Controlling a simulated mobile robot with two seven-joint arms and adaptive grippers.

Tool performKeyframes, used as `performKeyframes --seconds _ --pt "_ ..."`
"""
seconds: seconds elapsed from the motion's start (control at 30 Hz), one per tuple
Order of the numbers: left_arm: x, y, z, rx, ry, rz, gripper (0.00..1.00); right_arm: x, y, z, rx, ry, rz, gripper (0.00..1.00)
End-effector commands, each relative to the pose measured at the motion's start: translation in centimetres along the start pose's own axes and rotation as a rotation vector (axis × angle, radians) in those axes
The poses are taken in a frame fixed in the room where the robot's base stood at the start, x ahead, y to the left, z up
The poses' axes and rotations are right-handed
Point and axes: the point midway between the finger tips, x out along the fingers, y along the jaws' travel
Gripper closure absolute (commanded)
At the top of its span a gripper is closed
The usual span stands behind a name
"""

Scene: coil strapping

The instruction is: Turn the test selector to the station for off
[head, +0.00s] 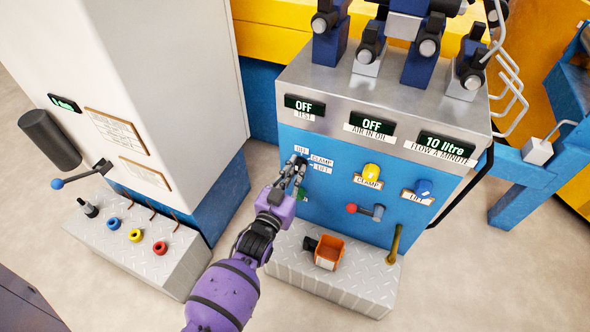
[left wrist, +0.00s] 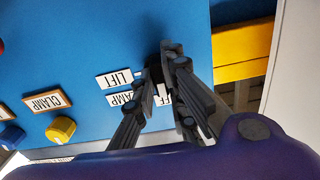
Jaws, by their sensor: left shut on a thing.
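The test selector (left wrist: 154,66) is a small dark knob on the blue panel front, ringed by white labels for off, clamp and lift. My left gripper (head: 295,170) reaches it from below in the head view and largely hides it. In the left wrist view the gripper (left wrist: 160,68) is shut on the selector. The fingers cover part of the labels, so I cannot read the pointer. The test display (head: 305,107) above reads OFF. My right gripper is in neither view.
To the right are a yellow clamp knob (head: 371,171), a blue lift knob (head: 424,187) and a red-ended lever (head: 365,210). An orange box (head: 328,252) stands on the step plate below. A white cabinet (head: 150,60) stands left. Other displays read OFF and 10 litre.

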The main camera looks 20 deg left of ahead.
Motion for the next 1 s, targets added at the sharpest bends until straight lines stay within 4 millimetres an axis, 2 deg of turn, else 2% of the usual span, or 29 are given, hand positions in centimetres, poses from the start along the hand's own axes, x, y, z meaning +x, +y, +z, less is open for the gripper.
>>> performKeyframes --seconds 0.63,0.67,0.77,1.0 --pt "0.08 0.0 -0.16 -0.048 0.004 0.0 1.0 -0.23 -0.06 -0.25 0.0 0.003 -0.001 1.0" --pt "0.08 0.0 -0.17 -0.048 0.004 0.0 0.84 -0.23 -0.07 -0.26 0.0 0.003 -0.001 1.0" --pt "0.07 0.0 -0.14 -0.047 0.003 0.0 0.71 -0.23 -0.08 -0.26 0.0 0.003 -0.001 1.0" --pt "0.03 0.0 -0.06 -0.046 0.001 0.0 0.7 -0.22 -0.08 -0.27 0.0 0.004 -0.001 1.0"
